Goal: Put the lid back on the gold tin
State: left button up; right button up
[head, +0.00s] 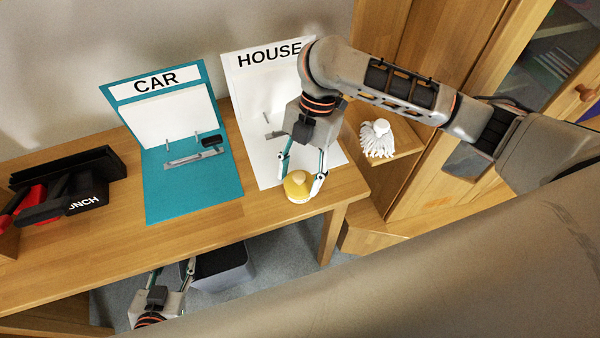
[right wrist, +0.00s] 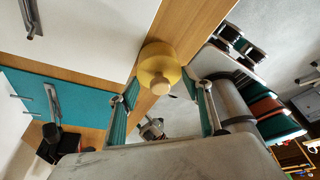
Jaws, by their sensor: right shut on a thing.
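The gold tin (head: 299,195) shows as a round yellow shape at the front right of the table. Its lid (head: 296,182) is yellow, and in the right wrist view the lid (right wrist: 160,64) has a pale round knob (right wrist: 160,88). My right gripper (head: 302,181) points down with a finger on either side of the lid and is shut on it. Lid and tin overlap in both views, so I cannot tell whether the lid is seated or slightly above the tin. My left gripper (head: 173,268) is open and empty, low in front of the table.
A teal CAR board (head: 190,190) and a white HOUSE board (head: 262,165) stand on the table (head: 120,245). Black and red items (head: 65,190) lie at the left. A white mop head (head: 377,138) is on a shelf at right. A grey bin (head: 222,270) stands below the table.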

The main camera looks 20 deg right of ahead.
pick_arm(q)
jog(key=shift+s, duration=0.1)
pick_arm(e)
jog(key=o, duration=1)
jog(key=shift+c, duration=0.2)
pick_arm(q)
jog(key=shift+s+f, duration=0.15)
jog(key=shift+s, duration=0.05)
pick_arm(e)
jog(key=o, duration=0.5)
pick_arm(q)
jog(key=shift+s, duration=0.1)
